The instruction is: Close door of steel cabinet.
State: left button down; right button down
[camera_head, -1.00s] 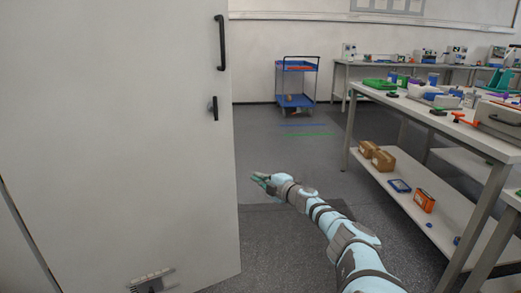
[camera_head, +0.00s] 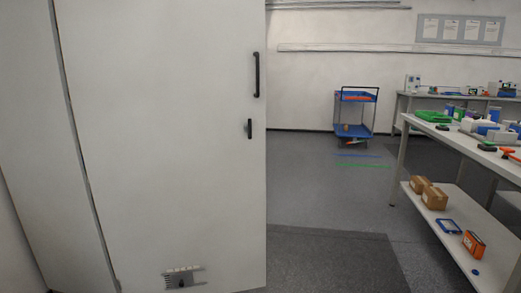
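The steel cabinet's door (camera_head: 170,150) is a tall pale grey panel that fills much of the left half of the head view. A black bar handle (camera_head: 256,74) sits near its right edge, with a small black latch (camera_head: 249,129) below it. A vent grille (camera_head: 183,278) is low on the door. A dark seam runs down the door's left edge, beside another pale panel (camera_head: 45,200). I cannot tell from this view how far the door stands from the cabinet frame. Neither of my grippers is in view.
A blue cart (camera_head: 352,131) stands by the far wall. A workbench (camera_head: 455,132) with lab items on top and boxes (camera_head: 434,197) on its lower shelf runs along the right. The grey floor (camera_head: 315,195) between door and bench is clear.

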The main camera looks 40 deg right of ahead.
aim_at(164, 93)
jog(key=z, duration=0.55)
jog(key=i, duration=0.65)
jog(key=z, duration=0.4)
